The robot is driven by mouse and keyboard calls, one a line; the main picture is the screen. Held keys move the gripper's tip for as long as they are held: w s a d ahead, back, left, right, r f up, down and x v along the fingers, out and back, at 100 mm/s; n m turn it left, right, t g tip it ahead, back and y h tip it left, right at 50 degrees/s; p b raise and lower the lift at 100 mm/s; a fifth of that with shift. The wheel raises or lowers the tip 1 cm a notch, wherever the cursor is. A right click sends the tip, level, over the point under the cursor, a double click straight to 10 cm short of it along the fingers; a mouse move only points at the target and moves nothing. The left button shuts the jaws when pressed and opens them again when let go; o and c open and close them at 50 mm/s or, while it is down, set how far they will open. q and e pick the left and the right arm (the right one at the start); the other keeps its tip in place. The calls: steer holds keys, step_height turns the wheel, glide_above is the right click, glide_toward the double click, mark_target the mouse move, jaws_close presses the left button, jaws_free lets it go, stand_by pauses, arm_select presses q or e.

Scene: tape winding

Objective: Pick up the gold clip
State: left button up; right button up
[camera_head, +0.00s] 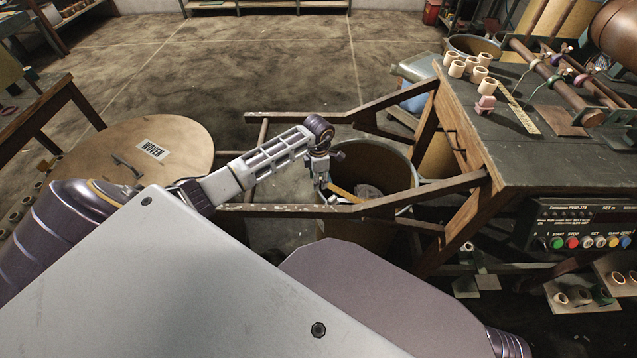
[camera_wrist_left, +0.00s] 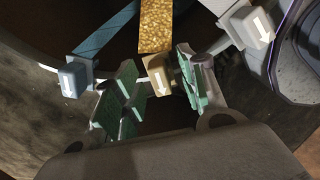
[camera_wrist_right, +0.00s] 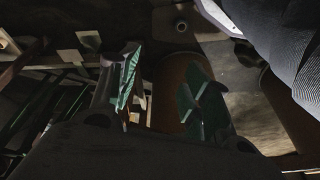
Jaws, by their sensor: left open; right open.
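The gold clip (camera_wrist_left: 158,76) bears a white down-pointing arrow and joins a glittering gold strip (camera_wrist_left: 155,35) in the left wrist view. My left gripper (camera_wrist_left: 157,80) is open, with a green-padded finger on each side of the clip; contact cannot be told. In the head view, my left gripper (camera_head: 322,180) is at the near left rim of a round bin (camera_head: 400,172), and the gold strip (camera_head: 345,194) runs inside it. My right gripper (camera_wrist_right: 160,92) is open and empty in its wrist view, and does not show in the head view.
In the left wrist view, a blue-grey clip (camera_wrist_left: 75,77) and a white clip (camera_wrist_left: 246,28) flank the gold clip. Wooden frame rails (camera_head: 420,192) cross beside the bin. A workbench (camera_head: 560,140) stands right, a round board (camera_head: 150,160) left. Open floor lies beyond.

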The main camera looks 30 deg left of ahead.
arm_select(q)
jaws_close()
steer(key=shift+r, duration=0.1)
steer(key=shift+r, duration=0.4)
step_height(320, 180, up, 8)
steer(key=shift+f+p, duration=0.15)
steer(key=shift+p, duration=1)
steer(key=shift+r, duration=0.7)
arm_select(e)
steer(key=shift+g, duration=0.5)
steer(key=f, duration=0.4)
steer(key=shift+s+d, duration=0.15)
steer(key=shift+d, duration=0.2)
steer(key=shift+r, duration=0.2)
